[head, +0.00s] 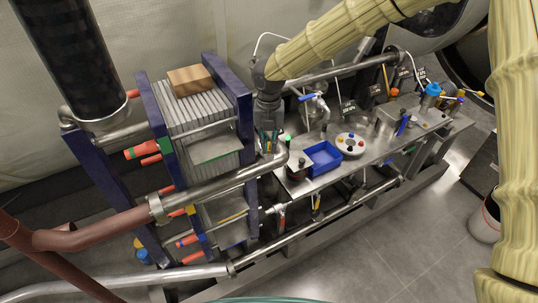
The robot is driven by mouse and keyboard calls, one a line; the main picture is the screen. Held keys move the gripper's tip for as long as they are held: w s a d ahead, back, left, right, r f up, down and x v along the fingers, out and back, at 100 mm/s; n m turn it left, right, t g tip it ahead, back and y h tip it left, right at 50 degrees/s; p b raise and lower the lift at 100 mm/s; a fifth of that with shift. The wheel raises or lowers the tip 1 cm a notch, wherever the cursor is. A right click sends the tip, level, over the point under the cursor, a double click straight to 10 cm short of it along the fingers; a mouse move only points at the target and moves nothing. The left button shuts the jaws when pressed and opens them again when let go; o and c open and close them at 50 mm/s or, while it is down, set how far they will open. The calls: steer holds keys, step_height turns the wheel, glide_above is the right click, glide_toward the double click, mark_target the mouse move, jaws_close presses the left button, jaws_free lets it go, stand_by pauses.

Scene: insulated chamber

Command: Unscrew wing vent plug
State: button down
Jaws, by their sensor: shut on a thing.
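My gripper (269,143), dark grey at the end of my yellow-sleeved arm, points down between the plate stack and the left end of the metal bench. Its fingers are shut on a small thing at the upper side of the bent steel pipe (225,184). This seems to be the wing vent plug, but the fingers and the small scale hide its shape. I cannot tell how far it is turned or whether it is clear of its seat.
A blue-framed plate stack (243,105) stands close left of my gripper, with a wooden block (191,79) on top. Right of it, the bench holds a blue tray (323,158), a round white holder (351,144) and a blue-handled valve (314,98). Open floor lies at lower right.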

mark_target(269, 145)
steer(key=c, duration=1.7)
jaws_free()
steer(key=shift+d, duration=0.1)
steer(key=shift+c, duration=0.2)
steer(key=shift+r, duration=2.55)
